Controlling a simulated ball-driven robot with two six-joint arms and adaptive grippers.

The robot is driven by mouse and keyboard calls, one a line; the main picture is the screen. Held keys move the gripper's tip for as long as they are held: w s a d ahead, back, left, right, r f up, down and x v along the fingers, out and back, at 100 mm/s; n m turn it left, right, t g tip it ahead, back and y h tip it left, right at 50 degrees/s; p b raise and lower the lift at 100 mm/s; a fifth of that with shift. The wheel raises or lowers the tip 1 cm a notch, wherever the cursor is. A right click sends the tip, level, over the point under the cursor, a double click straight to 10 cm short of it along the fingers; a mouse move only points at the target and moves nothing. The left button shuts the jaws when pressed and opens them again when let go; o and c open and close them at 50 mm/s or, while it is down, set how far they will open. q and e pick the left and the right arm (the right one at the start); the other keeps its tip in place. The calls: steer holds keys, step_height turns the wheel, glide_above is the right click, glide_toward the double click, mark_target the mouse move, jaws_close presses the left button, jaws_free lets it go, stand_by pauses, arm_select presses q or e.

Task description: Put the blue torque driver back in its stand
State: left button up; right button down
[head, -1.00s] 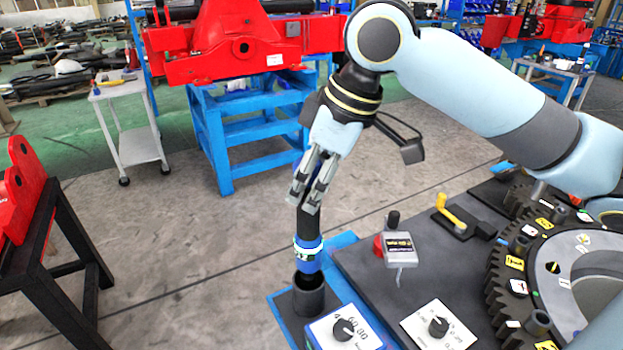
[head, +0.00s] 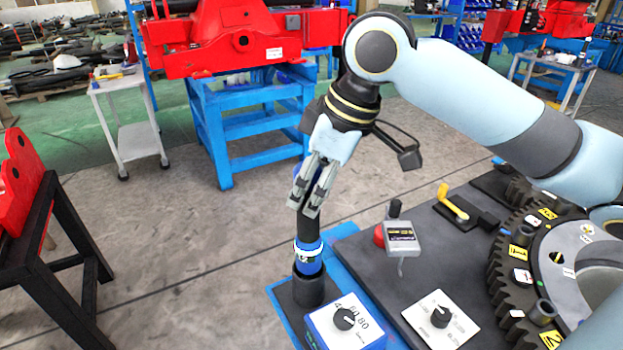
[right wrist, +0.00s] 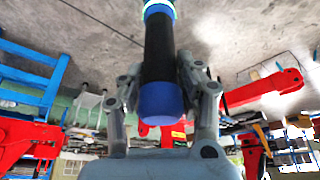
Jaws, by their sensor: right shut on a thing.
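The blue torque driver (head: 308,248) has a black handle, a blue lower collar with a white and green band, and a blue end cap. My right gripper (head: 306,196) is shut on its black handle from above. The driver stands nearly upright, and its lower end is inside the mouth of the black cup-shaped stand (head: 308,291). How deep the tip sits is hidden by the cup wall. In the right wrist view the driver (right wrist: 160,50) lies between the fingers (right wrist: 160,90), its blue cap near the palm. My left gripper is not in view.
A blue-and-white dial box (head: 345,322) stands right beside the stand. A white dial plate (head: 440,318), a grey labelled device (head: 402,240), a yellow-handled crank (head: 453,203) and a large dark gear (head: 515,265) are on the dark bench to the right. Open floor lies left.

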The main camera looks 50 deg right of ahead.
steer(key=shift+f+b, duration=0.9)
steer(key=shift+f, duration=0.9)
steer(key=c, duration=0.8)
jaws_free()
steer(key=shift+f, duration=0.1)
steer(key=p+v, duration=0.5)
steer(key=p, duration=0.1)
steer(key=shift+s+p, duration=0.1)
steer(key=shift+p, duration=0.2)
steer(key=v, duration=0.7)
steer(key=shift+r, duration=0.25)
